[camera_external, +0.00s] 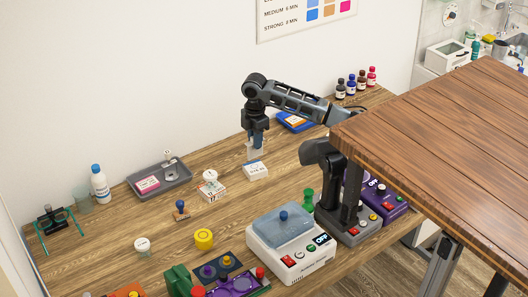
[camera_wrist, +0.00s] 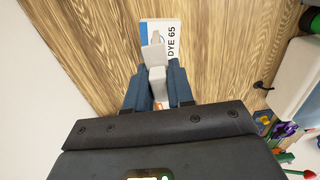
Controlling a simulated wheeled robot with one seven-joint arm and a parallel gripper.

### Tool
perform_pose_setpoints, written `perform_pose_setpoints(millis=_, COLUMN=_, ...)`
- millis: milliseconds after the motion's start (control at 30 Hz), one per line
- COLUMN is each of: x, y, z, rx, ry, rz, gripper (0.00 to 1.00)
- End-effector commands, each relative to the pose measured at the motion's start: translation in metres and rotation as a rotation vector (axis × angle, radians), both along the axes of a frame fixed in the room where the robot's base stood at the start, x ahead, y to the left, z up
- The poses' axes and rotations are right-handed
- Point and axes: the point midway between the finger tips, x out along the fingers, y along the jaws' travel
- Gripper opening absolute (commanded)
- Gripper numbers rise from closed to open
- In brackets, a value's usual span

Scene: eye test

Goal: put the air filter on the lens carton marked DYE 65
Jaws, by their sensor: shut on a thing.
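The lens carton marked DYE 65 (camera_external: 256,172) lies flat on the wooden workbench, white with a blue edge. It also shows at the top of the wrist view (camera_wrist: 172,42), its print readable. My gripper (camera_external: 257,139) points down just behind and above the carton, with blue fingers, shut on a light grey piece that I take for the air filter (camera_external: 253,153). In the wrist view the air filter (camera_wrist: 154,56) sticks out from between the fingertips and overlaps part of the carton. Its lower end looks close to the carton; I cannot tell whether they touch.
Another carton (camera_external: 213,192) with a white round item on top stands left of the DYE 65 carton. A grey tray (camera_external: 176,191) holds a pink box. A blue item (camera_external: 295,121) lies behind my arm. A blue-lidded machine (camera_external: 290,245) stands in front. Bench between is clear.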

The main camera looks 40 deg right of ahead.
Motion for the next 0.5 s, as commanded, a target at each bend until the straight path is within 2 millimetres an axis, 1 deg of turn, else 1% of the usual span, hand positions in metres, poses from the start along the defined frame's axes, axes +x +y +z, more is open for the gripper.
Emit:
perform_pose_setpoints(millis=67, x=0.001, y=0.001, z=-0.004, rx=-0.001, ry=0.001, rz=-0.001, gripper=0.00)
perform_pose_setpoints(millis=300, x=0.000, y=0.001, z=-0.035, rx=-0.001, ry=0.002, rz=-0.002, gripper=0.00)
perform_pose_setpoints(millis=400, x=0.000, y=0.001, z=-0.041, rx=-0.001, ry=0.001, rz=-0.001, gripper=0.00)
perform_pose_setpoints(millis=500, x=0.000, y=0.001, z=-0.041, rx=-0.001, ry=0.000, rz=-0.001, gripper=0.00)
